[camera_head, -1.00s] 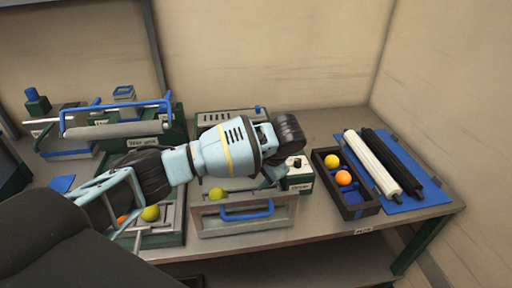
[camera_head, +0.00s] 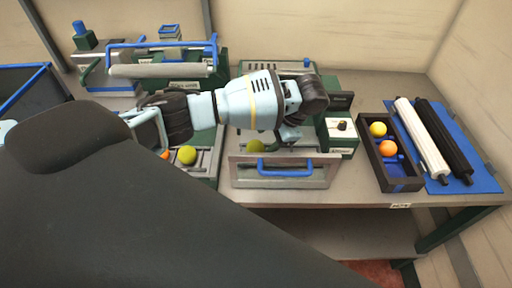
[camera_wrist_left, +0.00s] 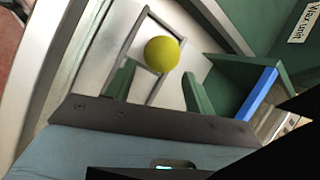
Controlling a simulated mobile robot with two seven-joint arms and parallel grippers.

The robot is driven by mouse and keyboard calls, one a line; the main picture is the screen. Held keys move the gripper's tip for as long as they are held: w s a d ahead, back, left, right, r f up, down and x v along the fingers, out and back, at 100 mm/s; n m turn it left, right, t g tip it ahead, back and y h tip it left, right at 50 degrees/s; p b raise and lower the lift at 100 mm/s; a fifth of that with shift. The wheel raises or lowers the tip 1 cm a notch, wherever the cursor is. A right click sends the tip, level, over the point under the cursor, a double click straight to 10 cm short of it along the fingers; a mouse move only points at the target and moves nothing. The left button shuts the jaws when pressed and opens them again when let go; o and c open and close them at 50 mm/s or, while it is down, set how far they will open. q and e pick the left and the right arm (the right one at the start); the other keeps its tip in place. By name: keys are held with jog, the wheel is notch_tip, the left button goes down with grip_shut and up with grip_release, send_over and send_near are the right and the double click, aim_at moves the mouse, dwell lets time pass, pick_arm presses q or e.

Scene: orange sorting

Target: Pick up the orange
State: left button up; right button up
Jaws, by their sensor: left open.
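An orange fruit (camera_head: 165,154) shows partly beside a yellow-green fruit (camera_head: 187,155) in the left metal tray, close to the black arm link in front. Another orange fruit (camera_head: 388,148) lies in the dark box at right. My right gripper is not in view.
The dark box (camera_head: 371,158) also holds a yellow fruit (camera_head: 378,129). A clear-fronted unit with a blue handle (camera_head: 287,173) holds another yellow-green fruit (camera_head: 254,146). Two rollers (camera_head: 421,138) lie on a blue mat (camera_head: 482,183). A machine with a blue bar (camera_head: 160,44) stands behind.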

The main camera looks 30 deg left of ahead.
aim_at(259, 144)
pick_arm(q)
jog(key=shift+s+a+f, duration=0.1)
jog(key=shift+a+f, duration=0.05)
jog(key=shift+f, duration=0.1)
jog(key=x, duration=0.4)
jog(key=shift+s+a, duration=0.2)
jog(key=shift+a, duration=0.15)
jog(key=c, duration=0.7)
jog(key=shift+o, duration=0.2)
notch_tip(259, 144, up, 8)
jog(key=shift+w+r+p, duration=0.15)
jog(key=shift+p, duration=0.5)
jog(key=shift+r, duration=0.85)
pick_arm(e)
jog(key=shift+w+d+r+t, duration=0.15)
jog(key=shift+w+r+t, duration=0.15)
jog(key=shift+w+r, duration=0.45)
pick_arm(q)
jog(key=shift+r, duration=0.1)
